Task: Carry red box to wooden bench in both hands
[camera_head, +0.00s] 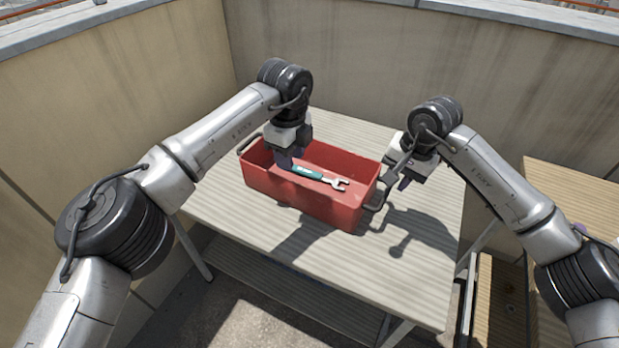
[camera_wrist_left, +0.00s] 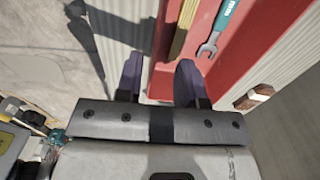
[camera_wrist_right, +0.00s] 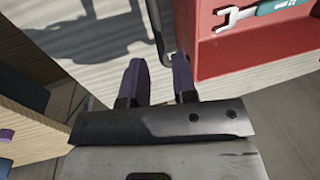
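The red box (camera_head: 330,205) is an open tray with dark end handles, standing on a pale slatted table (camera_head: 300,253). A green-handled wrench (camera_head: 320,177) lies in it; it also shows in the left wrist view (camera_wrist_left: 215,30). My left gripper (camera_head: 285,160) is over the left part of the box; its fingers are apart with nothing held (camera_wrist_left: 160,80). My right gripper (camera_head: 404,180) is beside the right-end handle (camera_head: 377,194), fingers apart and empty (camera_wrist_right: 157,80). The handle lies just beyond its fingertips. A wooden bench top (camera_head: 570,185) shows at the right edge, partly hidden by my right arm.
Concrete walls (camera_head: 400,75) close in the back and left. A lower wooden surface (camera_head: 500,310) lies at the lower right. The table's front and right parts are bare. A strip of wood-coloured material (camera_wrist_left: 184,30) lies in the box, seen in the left wrist view.

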